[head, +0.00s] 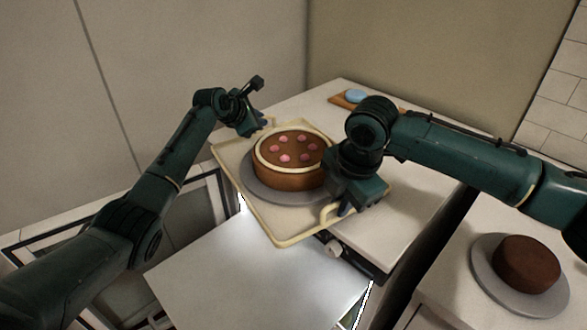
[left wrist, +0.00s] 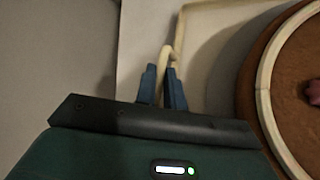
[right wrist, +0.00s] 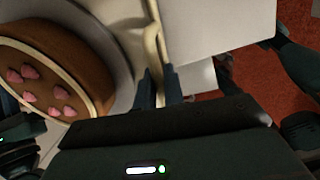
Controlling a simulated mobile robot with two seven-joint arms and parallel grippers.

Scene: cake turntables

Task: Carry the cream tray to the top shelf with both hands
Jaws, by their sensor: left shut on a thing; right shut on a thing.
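The cream tray (head: 283,228) is in the middle of the head view. It bears a grey round turntable (head: 262,193) with a brown cake (head: 295,181) on it. The cake has a cream rim and several pink dollops. My left gripper (head: 262,124) is shut on the handle at the tray's far left side, and its fingers close on that handle in the left wrist view (left wrist: 166,88). My right gripper (head: 341,208) is shut on the handle at the near right side, also seen in the right wrist view (right wrist: 160,88). Whether the tray touches the counter is unclear.
A pale counter (head: 415,222) lies beneath and behind the tray. A white flat panel (head: 255,275) juts out in front, near a round knob (head: 333,248). A plain chocolate cake (head: 526,263) stands at right. A blue item (head: 355,96) on a wooden board is at the back.

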